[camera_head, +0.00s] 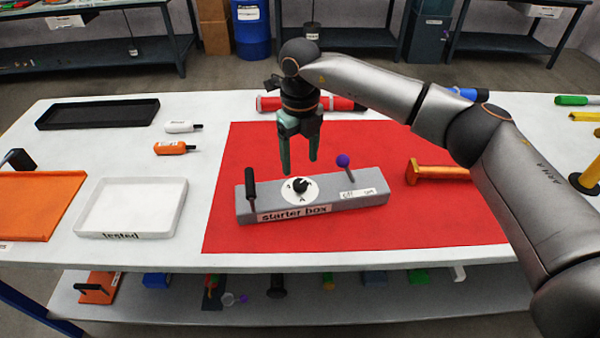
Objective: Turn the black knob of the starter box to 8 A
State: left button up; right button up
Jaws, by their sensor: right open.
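The grey starter box (345,197) lies on the red mat, with the label "starter box" on its front face. Its black knob (300,185) sits on a round white dial (300,197); the dial's numbers are too small to read, apart from an "A" below the knob. A black lever (251,187) stands at the box's left end and a purple-tipped lever (343,161) stands right of the dial. My right gripper (299,168) is open, pointing down, just above and behind the knob, apart from it. My left gripper is not in view.
A white tray marked "tested" (130,235) and a black tray (98,114) stand left.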

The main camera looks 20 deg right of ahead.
aim_at(300, 183)
notch_tip(300, 183, up, 6)
dwell(0.6)
